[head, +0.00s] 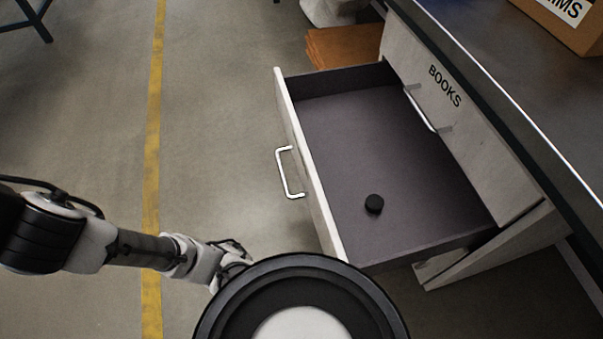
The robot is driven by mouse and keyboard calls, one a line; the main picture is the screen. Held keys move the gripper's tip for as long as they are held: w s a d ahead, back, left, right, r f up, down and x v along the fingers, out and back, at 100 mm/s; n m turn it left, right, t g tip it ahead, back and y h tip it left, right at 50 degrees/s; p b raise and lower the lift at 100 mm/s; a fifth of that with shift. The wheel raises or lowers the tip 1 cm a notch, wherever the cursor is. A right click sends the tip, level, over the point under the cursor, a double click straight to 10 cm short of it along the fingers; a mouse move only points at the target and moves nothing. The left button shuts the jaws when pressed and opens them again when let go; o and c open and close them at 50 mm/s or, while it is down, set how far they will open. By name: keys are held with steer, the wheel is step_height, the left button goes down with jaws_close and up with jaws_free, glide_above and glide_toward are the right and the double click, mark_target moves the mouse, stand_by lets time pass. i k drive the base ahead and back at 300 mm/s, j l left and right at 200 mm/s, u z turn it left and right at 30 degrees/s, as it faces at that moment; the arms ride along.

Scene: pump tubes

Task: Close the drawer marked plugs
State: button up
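An open drawer (310,178) sticks out to the left from under the worktop in the head view. Its front panel carries a silver bar handle (287,173) on the outer face. The face is turned away, so no label on it can be read. A small round black piece (374,204) lies on the drawer's dark floor. My arm comes in from the left, and my gripper (232,262) is low in the view, left of and below the drawer front, apart from it. Its fingers are small and partly hidden behind a dark round part in the foreground.
Above the open drawer is a shut drawer marked BOOKS (450,110) with its own handle. A cardboard box (568,22) stands on the dark worktop (510,75). A brown stack (343,46) sits on the floor behind the drawer. The floor left of the drawer is clear, with a yellow line (153,120).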

mark_target(353, 134)
steer(key=k+j, duration=0.65)
steer(key=j+z, duration=0.05)
steer(key=j, duration=0.1)
